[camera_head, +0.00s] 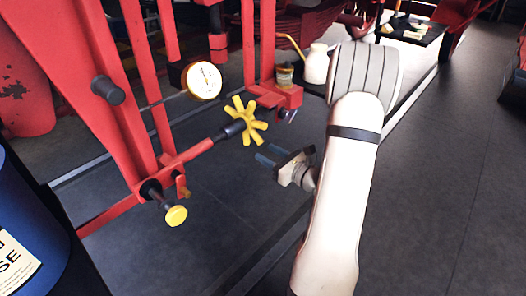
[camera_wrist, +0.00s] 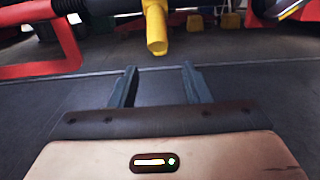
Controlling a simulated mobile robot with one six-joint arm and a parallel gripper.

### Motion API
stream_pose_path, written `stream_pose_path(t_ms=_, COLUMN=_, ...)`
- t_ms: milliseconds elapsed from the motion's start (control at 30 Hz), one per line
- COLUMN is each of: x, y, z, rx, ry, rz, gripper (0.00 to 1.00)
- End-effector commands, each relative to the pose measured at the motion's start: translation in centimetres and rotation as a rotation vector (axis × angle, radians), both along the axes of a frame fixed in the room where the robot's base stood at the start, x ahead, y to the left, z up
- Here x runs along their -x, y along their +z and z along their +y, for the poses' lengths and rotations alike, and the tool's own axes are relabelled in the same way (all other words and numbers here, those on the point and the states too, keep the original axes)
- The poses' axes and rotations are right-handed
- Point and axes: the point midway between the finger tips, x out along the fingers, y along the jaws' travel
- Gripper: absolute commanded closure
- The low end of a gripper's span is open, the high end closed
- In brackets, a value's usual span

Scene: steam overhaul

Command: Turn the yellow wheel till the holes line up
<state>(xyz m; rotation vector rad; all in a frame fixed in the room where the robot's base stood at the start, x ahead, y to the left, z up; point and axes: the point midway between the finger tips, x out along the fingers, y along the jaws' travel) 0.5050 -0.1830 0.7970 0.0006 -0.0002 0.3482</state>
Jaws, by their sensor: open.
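The yellow wheel (camera_head: 245,121) is a hub with several spokes on a dark shaft, mounted on the red frame (camera_head: 190,154). My gripper (camera_head: 263,154) is open and empty, just below and to the right of the wheel, apart from it. In the wrist view a yellow part (camera_wrist: 157,30), probably a spoke of the wheel, hangs at the top centre, beyond and above my two open fingers (camera_wrist: 158,82). The rest of the wheel is out of that view. I cannot make out the holes in either view.
A white dial gauge (camera_head: 204,81) sits behind the wheel. A yellow knob (camera_head: 176,215) sticks out lower left. A small jar (camera_head: 285,77) and a white oil can (camera_head: 316,64) stand behind. A blue drum (camera_head: 32,230) is at left. Floor below the wheel is clear.

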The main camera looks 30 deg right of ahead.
Motion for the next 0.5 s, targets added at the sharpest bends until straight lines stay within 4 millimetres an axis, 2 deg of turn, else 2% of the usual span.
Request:
stream_pose_path(t_ms=367, x=0.4, y=0.2, z=-0.2, rx=0.001, ry=0.001, rz=-0.001, gripper=0.56)
stream_pose_path(t_ms=500, x=0.8, y=2.5, z=-0.5, rx=0.006, ry=0.001, rz=-0.007, gripper=0.56)
